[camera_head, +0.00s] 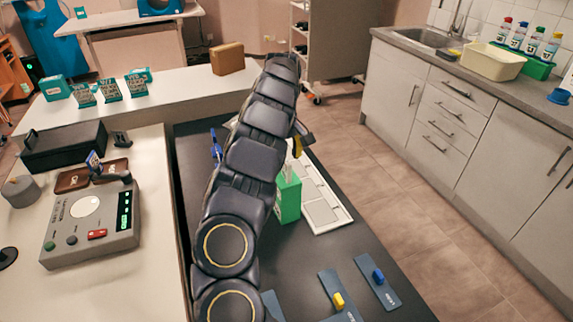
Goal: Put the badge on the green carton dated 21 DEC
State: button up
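The print is too small to read, so I cannot tell which is dated 21 DEC. A brighter green box (288,200) with pale pieces sticking out of its top stands on the dark table, right of my arm. I cannot make out a badge for sure. My gripper is mostly hidden behind my arm; only grey edges near its end (302,135) show, so its fingers cannot be judged.
A white tray (325,215) lies on the dark table (300,265). Blue strips with a yellow (338,300) and a blue piece (378,275) lie at the front. A grey device (95,225) and black box (62,147) are left. A brown box (227,58) stands on the bench.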

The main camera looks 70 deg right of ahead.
aim_at(286, 160)
notch_tip(286, 160, up, 8)
jog(key=shift+f, duration=0.25)
jog(key=shift+r, duration=0.35)
jog(key=shift+w, duration=0.1)
jog(key=w+a+r+n+t+y, duration=0.1)
jog(key=w+a+r+n, duration=0.3)
jog(key=w+a, duration=0.75)
jog(key=a+r+n, duration=0.2)
jog(key=a, duration=0.9)
jog(key=a+r+n, duration=0.2)
jog(key=a, duration=0.9)
jog(key=s+a+n+g, duration=0.1)
jog(key=s+a, duration=0.4)
jog(key=a, duration=0.3)
jog(key=s+a+f+g, duration=0.1)
jog(key=s+a+f, duration=0.2)
jog(key=s, duration=0.5)
jog(key=s+a+f+h, duration=0.1)
jog(key=s+a+f, duration=0.2)
jog(key=s, duration=0.5)
jog(key=shift+a+f+g, duration=0.35)
jog(key=shift+f+g, duration=0.05)
jog(key=shift+f, duration=0.15)
